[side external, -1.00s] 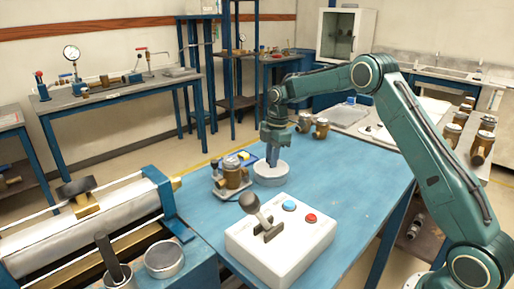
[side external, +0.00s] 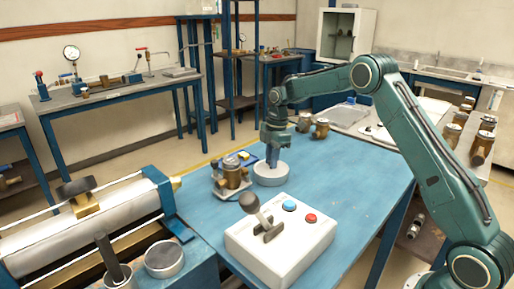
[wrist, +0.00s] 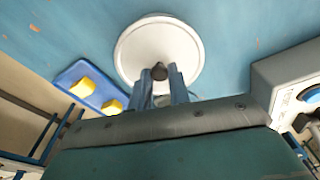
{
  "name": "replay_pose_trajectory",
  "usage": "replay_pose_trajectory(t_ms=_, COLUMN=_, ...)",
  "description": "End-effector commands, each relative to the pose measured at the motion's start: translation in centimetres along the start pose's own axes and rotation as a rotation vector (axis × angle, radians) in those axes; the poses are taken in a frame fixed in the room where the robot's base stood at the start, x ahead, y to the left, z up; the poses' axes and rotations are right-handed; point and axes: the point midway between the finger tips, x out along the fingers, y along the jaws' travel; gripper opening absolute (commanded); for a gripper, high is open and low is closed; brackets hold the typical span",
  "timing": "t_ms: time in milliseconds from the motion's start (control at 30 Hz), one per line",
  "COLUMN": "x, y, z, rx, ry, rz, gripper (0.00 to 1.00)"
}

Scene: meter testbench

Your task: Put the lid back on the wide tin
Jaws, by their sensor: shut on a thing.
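The wide tin (side external: 271,179) is a low, pale grey round can on the blue table. My gripper (side external: 272,164) points down over its middle. In the wrist view, my gripper (wrist: 161,76) has its fingers closed around a small dark knob (wrist: 159,71) at the centre of a pale round lid (wrist: 160,40). The lid looks level and lies at the top of the tin, with no clear gap in the side view. The lid covers the tin's inside. I cannot tell whether it is fully seated.
A brass meter (side external: 232,173) stands close left of the tin. A blue tray (wrist: 92,82) with yellow blocks lies beside it. A white control box (side external: 280,240) with a lever and buttons stands in front.

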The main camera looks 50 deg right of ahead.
Motion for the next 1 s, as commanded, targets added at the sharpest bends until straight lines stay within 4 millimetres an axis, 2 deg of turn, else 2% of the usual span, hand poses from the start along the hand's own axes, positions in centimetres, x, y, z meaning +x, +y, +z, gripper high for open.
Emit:
replay_pose_trajectory(t_ms=467, x=0.03, y=0.0, z=0.01, rx=0.0, ry=0.0, rz=0.0, gripper=0.0)
replay_pose_trajectory(t_ms=500, x=0.03, y=0.0, z=0.01, rx=0.0, ry=0.0, rz=0.0, gripper=0.2)
replay_pose_trajectory(t_ms=600, x=0.03, y=0.0, z=0.01, rx=0.0, ry=0.0, rz=0.0, gripper=0.4)
replay_pose_trajectory(t_ms=633, x=0.03, y=0.0, z=0.01, rx=0.0, ry=0.0, rz=0.0, gripper=0.44)
replay_pose_trajectory(t_ms=833, x=0.03, y=0.0, z=0.01, rx=0.0, ry=0.0, rz=0.0, gripper=0.44)
replay_pose_trajectory(t_ms=933, x=0.04, y=0.0, z=0.01, rx=0.0, ry=0.0, rz=0.0, gripper=0.64)
replay_pose_trajectory(t_ms=1000, x=0.04, y=0.0, z=0.01, rx=0.0, ry=0.0, rz=0.0, gripper=0.66)
